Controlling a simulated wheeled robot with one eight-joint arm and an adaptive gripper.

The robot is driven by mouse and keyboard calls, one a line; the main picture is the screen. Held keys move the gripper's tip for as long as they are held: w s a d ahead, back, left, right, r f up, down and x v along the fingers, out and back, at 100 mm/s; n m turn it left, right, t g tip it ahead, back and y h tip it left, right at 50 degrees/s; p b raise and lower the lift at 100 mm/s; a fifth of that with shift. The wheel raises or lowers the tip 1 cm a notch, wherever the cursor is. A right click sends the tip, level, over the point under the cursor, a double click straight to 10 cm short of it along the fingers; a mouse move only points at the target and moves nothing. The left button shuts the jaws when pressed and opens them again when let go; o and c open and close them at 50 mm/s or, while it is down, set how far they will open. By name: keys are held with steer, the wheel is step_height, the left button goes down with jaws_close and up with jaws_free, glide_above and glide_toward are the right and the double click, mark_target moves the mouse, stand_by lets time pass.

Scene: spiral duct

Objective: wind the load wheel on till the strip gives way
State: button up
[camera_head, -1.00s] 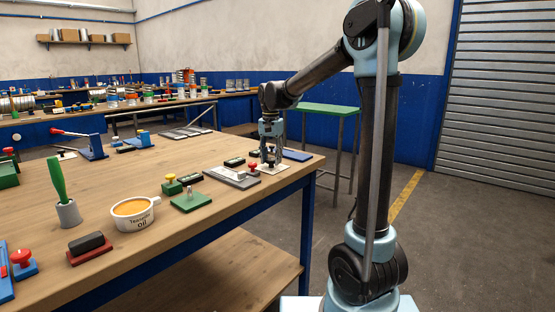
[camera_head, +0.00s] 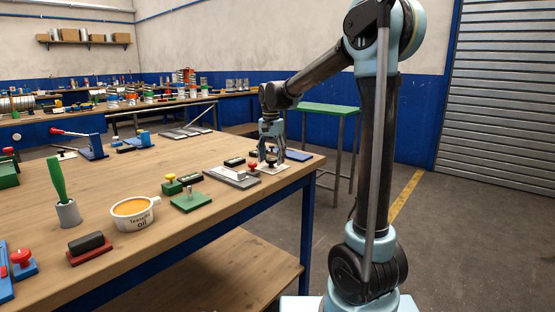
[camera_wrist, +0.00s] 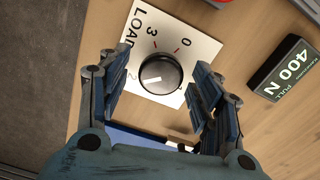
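The load wheel is a round black knob (camera_wrist: 161,74) with a silver rim on a white card (camera_wrist: 203,47) marked LOAD, with 0, 3 and 2 legible. Its white pointer mark faces the 2, at the lower left in the wrist view. My gripper (camera_wrist: 158,72) is open, with one finger on each side of the knob and visible gaps to it. In the head view my gripper (camera_head: 271,155) hangs above the card (camera_head: 273,168) at the bench's far right corner. A black box with a green face (camera_wrist: 289,67) reads 400 N PULL. I cannot make out the strip.
A red button (camera_head: 252,166) and a grey plate (camera_head: 232,177) lie left of the card. A blue plate (camera_head: 298,155) lies close on the right, near the bench edge (camera_head: 312,165). An oil tub (camera_head: 133,213) and brush holder stand farther left.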

mark_target(272, 159)
step_height(272, 159, up, 12)
stand_by(0.8)
steer(key=shift+d, duration=0.1)
steer(key=s+d+f+n, duration=0.2)
steer(key=s+d+f, duration=0.2)
steer(key=s+d, duration=0.55)
steer(key=s+d+f+n+t, duration=0.1)
steer(key=s+d+f, duration=0.6)
steer(key=s+f, duration=0.4)
steer(key=s+d+f+n+t, duration=0.1)
steer(key=s+d+f+n, duration=0.1)
steer(key=s+d+f, duration=0.5)
steer(key=s+f, duration=0.4)
steer(key=shift+s+d+f, duration=0.2)
steer(key=shift+f, duration=0.15)
